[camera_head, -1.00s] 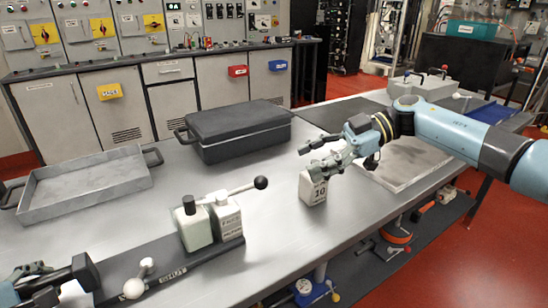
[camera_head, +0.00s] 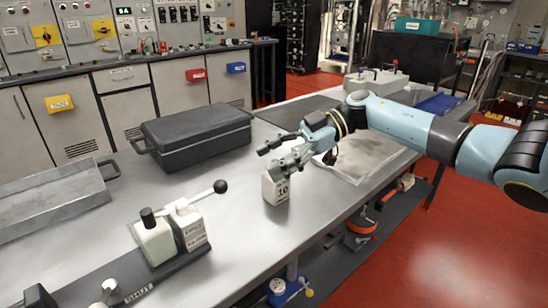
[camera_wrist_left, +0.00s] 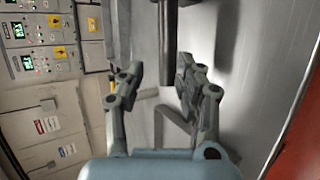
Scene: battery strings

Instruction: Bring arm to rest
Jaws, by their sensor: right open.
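My right gripper (camera_head: 268,159) is open in the head view, its fingers pointing left above the bench. A small white block marked 10 (camera_head: 276,191) stands upright on the bench just below its fingers; I cannot tell whether they touch it. My right arm reaches in from the right edge. Only a dark bit of my left gripper (camera_head: 38,298) shows at the bottom left of the head view. In the left wrist view my left gripper (camera_wrist_left: 158,75) has its fingers apart, with a dark bar (camera_wrist_left: 167,40) showing beyond or between them.
A black lidded case (camera_head: 195,135) and a grey metal tray (camera_head: 50,205) lie on the bench. A lever device with white blocks (camera_head: 170,238) stands in front on a dark rail. Bare bench surrounds the marked block.

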